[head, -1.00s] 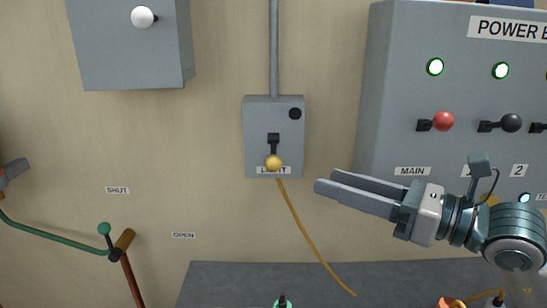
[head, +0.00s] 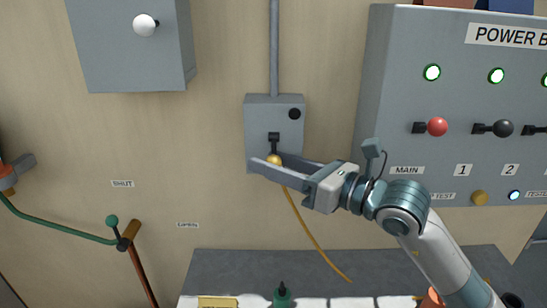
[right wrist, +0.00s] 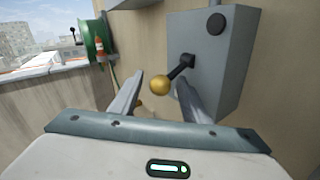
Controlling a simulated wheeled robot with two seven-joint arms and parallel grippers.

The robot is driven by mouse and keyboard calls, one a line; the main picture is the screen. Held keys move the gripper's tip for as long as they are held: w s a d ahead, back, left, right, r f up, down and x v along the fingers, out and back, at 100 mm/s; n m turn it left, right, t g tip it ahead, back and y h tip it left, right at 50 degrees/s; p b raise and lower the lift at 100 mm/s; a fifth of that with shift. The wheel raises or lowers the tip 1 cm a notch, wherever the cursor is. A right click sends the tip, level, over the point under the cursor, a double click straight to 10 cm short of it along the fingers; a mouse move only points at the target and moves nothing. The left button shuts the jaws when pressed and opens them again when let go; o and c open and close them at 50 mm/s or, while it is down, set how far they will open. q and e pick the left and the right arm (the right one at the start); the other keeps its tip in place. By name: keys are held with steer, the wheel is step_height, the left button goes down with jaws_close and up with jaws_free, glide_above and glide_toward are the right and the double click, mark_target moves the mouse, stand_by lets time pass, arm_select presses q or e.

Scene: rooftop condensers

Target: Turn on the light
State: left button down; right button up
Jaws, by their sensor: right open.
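The light switch box (head: 260,120) is a grey box on the tan wall, with a dark round spot at its upper right. Its short dark lever (head: 274,141) points down and ends in a yellow ball knob (head: 274,160). My right gripper (head: 279,163) is open, its fingers reaching left around the knob in the head view. In the right wrist view the knob (right wrist: 160,85) shows between and beyond the open fingertips (right wrist: 160,86), near the right finger; I cannot tell whether they touch. The LIGHT label is hidden behind the fingers. My left gripper is not in view.
A power board (head: 459,80) with green lamps and lever switches juts out at the right, close to my right arm. A grey box (head: 130,50) with a white knob hangs upper left. A grey ledge (head: 230,270) lies below.

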steer(key=shift+c, duration=0.6)
steer(key=shift+w, duration=0.1)
jaws_close()
steer(key=shift+w+r, duration=0.1)
steer(key=shift+r, duration=0.05)
